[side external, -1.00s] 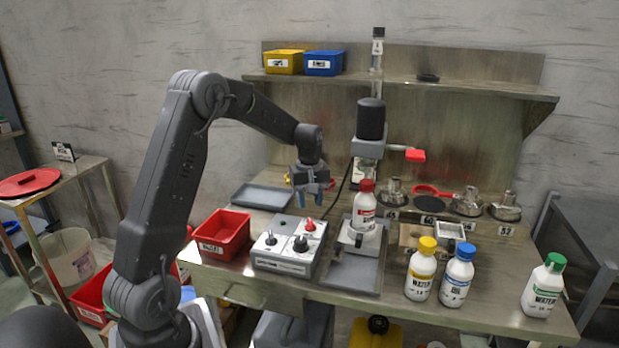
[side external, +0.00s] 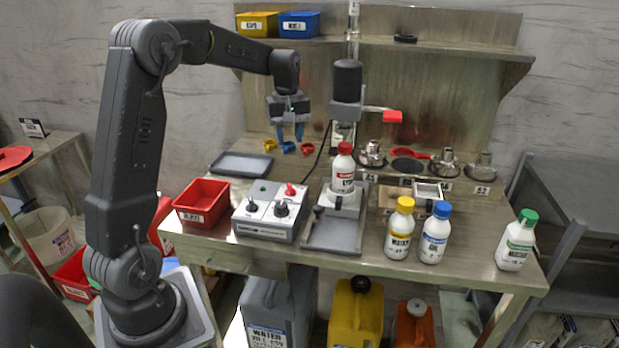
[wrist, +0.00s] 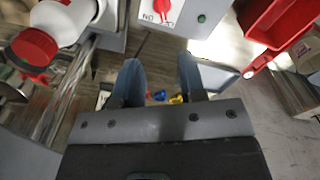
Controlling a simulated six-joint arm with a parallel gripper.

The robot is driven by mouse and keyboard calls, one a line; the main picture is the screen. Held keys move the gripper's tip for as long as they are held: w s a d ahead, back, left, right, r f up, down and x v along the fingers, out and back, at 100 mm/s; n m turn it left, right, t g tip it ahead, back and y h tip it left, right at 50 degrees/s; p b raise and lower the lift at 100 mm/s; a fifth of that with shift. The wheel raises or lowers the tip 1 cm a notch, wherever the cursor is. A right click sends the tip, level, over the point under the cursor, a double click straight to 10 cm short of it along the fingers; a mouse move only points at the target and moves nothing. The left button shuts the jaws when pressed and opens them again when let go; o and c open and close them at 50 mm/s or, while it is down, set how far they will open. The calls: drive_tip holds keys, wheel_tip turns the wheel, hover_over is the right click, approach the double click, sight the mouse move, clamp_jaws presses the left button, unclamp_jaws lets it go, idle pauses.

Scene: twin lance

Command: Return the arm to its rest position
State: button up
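My gripper (side external: 289,134) hangs fingers-down above the back of the bench, left of the mixer-like machine with a dark head (side external: 347,82). Its two blue-grey fingers are apart with nothing between them; the wrist view shows the same open gap between the fingers (wrist: 160,85). Small yellow and red pieces (side external: 289,147) lie on the bench just beyond and below the fingertips. My arm is raised and bent, reaching across from the left.
A control box with knobs (side external: 270,212), a red bin (side external: 202,203), a grey tray (side external: 242,165) and a red-capped bottle (side external: 343,170) stand on the bench. Bottles with yellow (side external: 400,230), blue (side external: 434,235) and green caps (side external: 517,242) line the front right. A shelf (side external: 440,52) runs behind.

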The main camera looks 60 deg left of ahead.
drive_tip(key=s+d+r+m+t, duration=0.1)
drive_tip(key=s+d+r+m, duration=0.15)
drive_tip(key=d, duration=0.25)
drive_tip(key=s+d+r+m+t, duration=0.1)
drive_tip(key=s+d+r+m, duration=0.15)
drive_tip(key=d, duration=0.35)
drive_tip(key=s+d+f+m+t, duration=0.1)
drive_tip(key=s+d+m+t, duration=0.2)
drive_tip(key=s+d+m, duration=0.6)
drive_tip(key=s+d, duration=0.5)
drive_tip(key=s, duration=0.1)
drive_tip(key=shift+s+f+m, duration=0.15)
drive_tip(key=shift+s+m, duration=0.15)
drive_tip(key=shift+s, duration=0.05)
